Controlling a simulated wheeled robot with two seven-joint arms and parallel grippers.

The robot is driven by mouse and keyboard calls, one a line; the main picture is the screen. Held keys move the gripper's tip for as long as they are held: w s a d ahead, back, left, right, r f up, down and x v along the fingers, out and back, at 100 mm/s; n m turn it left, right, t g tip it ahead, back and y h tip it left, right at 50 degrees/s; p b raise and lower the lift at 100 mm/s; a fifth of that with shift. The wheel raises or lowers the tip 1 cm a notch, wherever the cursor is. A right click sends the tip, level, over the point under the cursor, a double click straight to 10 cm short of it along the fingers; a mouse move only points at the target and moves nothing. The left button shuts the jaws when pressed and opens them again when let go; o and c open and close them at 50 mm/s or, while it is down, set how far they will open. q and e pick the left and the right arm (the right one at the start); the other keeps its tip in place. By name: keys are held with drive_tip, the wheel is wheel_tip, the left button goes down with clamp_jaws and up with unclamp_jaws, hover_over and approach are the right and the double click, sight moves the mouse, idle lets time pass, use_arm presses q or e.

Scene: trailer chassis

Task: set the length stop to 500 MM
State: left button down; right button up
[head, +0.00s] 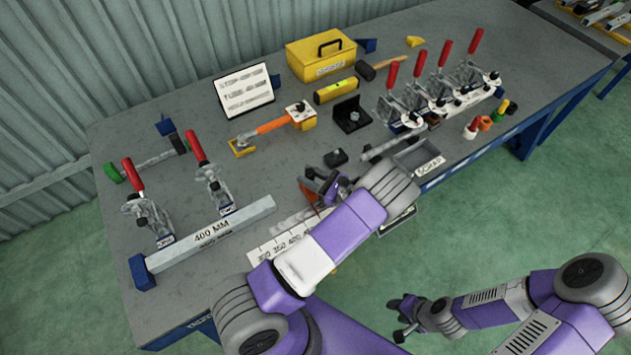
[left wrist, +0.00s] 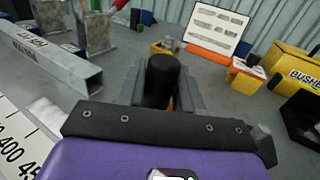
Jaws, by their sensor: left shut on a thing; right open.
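My left gripper (head: 322,186) is over the bench by the front edge, past the printed end of the scale that shows. In the left wrist view its fingers (left wrist: 162,92) are shut on an upright black cylindrical knob (left wrist: 162,75), which looks like the length stop's. The stop's body is hidden by the gripper and arm. The white scale (head: 285,243) shows marks around 350 and 400; my forearm covers its higher numbers. In the left wrist view the scale (left wrist: 14,145) shows 400 and part of a larger number. My right gripper (head: 400,318) is open and empty, off the bench over the floor.
A grey square tube (head: 212,238) labelled 400 MM lies left, by two red-handled clamps (head: 138,190). An orange-handled tool (head: 272,126), yellow level (head: 336,91), yellow toolbox (head: 321,55) and black angle block (head: 351,114) stand behind. A grey bin (head: 418,157) is right.

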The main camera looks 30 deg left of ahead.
use_arm(q)
drive_tip(key=shift+w+d, duration=0.1)
drive_tip(key=shift+w, duration=0.1)
drive_tip(key=c, duration=0.8)
unclamp_jaws()
drive_tip(key=shift+c, duration=0.2)
drive_tip(key=d, duration=0.7)
drive_tip(key=shift+d, duration=0.35)
drive_tip(key=shift+r, duration=0.15)
